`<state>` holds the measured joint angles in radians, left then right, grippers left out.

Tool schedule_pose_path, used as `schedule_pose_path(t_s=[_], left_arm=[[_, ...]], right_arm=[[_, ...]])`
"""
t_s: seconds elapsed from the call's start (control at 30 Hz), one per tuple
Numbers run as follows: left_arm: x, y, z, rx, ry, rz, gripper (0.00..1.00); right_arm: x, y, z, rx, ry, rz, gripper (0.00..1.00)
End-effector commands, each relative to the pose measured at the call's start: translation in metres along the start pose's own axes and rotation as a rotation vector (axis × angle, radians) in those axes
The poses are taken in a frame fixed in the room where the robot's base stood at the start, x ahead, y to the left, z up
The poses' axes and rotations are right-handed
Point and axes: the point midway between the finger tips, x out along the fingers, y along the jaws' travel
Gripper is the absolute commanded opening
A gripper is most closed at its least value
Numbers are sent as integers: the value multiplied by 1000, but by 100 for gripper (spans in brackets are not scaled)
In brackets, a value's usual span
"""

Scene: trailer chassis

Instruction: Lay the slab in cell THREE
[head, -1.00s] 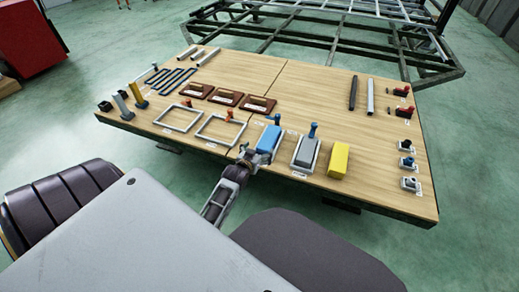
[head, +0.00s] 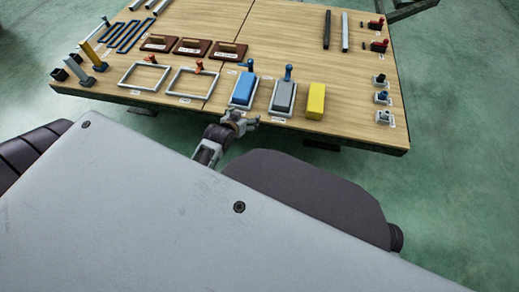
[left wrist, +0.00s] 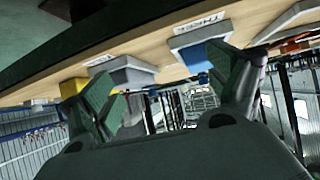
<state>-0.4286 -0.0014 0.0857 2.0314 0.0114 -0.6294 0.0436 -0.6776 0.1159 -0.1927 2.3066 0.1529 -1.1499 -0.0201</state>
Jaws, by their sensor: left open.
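The blue slab (head: 242,90) lies in a light grey frame at the table's near side. The blue also shows in the left wrist view (left wrist: 193,55), beside a label reading THREE (left wrist: 198,21). A grey slab (head: 284,97) lies in the frame to its right. A yellow slab (head: 316,100) lies further right, with no frame visible around it. My left gripper (head: 248,120) is open and empty, just in front of the blue slab's frame at the table's near edge, apart from the slab. Its spread fingers (left wrist: 165,88) show in the left wrist view. My right gripper is not in view.
Two empty frames (head: 122,84) lie left of the blue slab, with red-knobbed pieces behind them. Blue-knobbed posts (head: 288,73) stand behind the blue and grey slabs. Brown blocks (head: 193,46) lie further back. The table middle (head: 285,35) is clear.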

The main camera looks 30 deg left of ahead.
Motion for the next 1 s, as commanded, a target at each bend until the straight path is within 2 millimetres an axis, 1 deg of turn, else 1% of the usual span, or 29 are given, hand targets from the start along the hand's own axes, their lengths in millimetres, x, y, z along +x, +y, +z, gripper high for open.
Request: schedule_pose_path(t_s=[0.03, 0.17, 0.2, 0.27, 0.3, 0.4, 0.5, 0.6, 0.67, 1.0], left_arm=[[-10, 15, 13, 15, -47, 31, 89], [-39, 54, 46, 52, -180, 116, 89], [-50, 66, 56, 64, -220, 143, 89], [-67, 84, 72, 81, -282, 185, 89], [-79, 94, 82, 94, -322, 212, 89], [-107, 117, 103, 121, -410, 274, 89], [-129, 133, 118, 142, -475, 320, 89], [-143, 142, 127, 153, -514, 347, 89], [-147, 144, 129, 157, -524, 355, 89], [-148, 145, 130, 158, -528, 357, 89]], right_arm=[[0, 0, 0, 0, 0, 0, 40], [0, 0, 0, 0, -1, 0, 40], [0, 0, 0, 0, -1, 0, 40], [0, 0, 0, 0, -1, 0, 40], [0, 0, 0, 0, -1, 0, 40], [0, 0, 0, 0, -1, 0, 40], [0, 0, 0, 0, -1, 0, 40], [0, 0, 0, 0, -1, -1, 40], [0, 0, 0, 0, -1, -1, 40], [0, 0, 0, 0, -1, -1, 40]])
